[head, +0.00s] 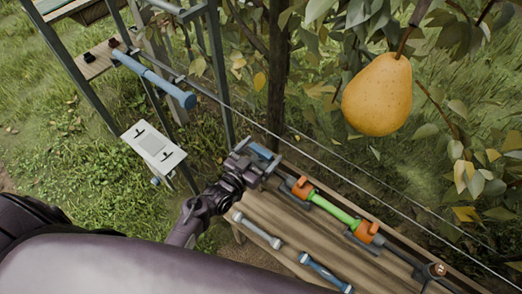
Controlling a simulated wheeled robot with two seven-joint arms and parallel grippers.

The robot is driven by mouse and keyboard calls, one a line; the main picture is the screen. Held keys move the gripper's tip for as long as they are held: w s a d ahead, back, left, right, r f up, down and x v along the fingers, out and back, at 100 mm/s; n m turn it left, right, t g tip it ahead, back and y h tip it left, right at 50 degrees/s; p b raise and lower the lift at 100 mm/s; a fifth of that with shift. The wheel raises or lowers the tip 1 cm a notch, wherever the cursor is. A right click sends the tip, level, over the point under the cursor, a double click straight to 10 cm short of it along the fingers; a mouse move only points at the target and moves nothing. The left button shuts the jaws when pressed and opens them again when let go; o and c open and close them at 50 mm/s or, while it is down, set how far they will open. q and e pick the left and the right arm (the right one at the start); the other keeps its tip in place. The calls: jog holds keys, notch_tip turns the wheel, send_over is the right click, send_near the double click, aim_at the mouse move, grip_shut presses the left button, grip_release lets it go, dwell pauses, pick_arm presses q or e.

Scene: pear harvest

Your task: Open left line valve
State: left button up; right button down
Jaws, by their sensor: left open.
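My left gripper (260,157) is open at the upper left end of a wooden bench (268,216). A blue piece (262,151) shows between its fingers; it may be the left line valve's handle, but I cannot tell, nor whether the fingers touch it. The gripper hides what lies beneath. A line along the bench carries a green tube (333,207) between an orange fitting (301,187) and another orange fitting (368,231), to the right of the gripper. A dark fitting with an orange mark (437,270) sits at the lower right. My right gripper is out of view.
A grey bar piece (257,230) and a blue bar piece (326,272) lie on the bench. A yellow pear (378,94) hangs at upper right. A wire runs above the bench. A metal frame with a blue cylinder (154,79) and white plate (153,146) stands left.

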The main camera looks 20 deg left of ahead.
pick_arm(q)
jog(key=v, duration=0.7)
jog(key=shift+b, duration=0.4)
jog(key=shift+s+f, duration=0.1)
jog(key=s+f+g+y, duration=0.1)
jog(key=s+f+g, duration=0.25)
jog(key=f, duration=0.45)
jog(key=s+f+n+g+y, duration=0.15)
jog(key=s+f, duration=0.25)
jog(key=f, duration=0.5)
jog(key=s+f+g, duration=0.3)
jog(key=s+f, duration=0.1)
jog(key=f, duration=0.4)
jog(key=s+a+f+g+y, duration=0.1)
jog(key=s+f+g, duration=0.1)
jog(key=s+f, duration=0.2)
jog(key=s+a+f+g+y, duration=0.1)
jog(key=s+f, duration=0.4)
jog(key=s, duration=0.6)
jog(key=s+a+f+g+y, duration=0.1)
jog(key=s+a+f+g, duration=0.2)
jog(key=s, duration=0.4)
jog(key=shift+s+f+g, duration=0.3)
jog(key=shift+f+g, duration=0.45)
jog(key=shift+g, duration=0.25)
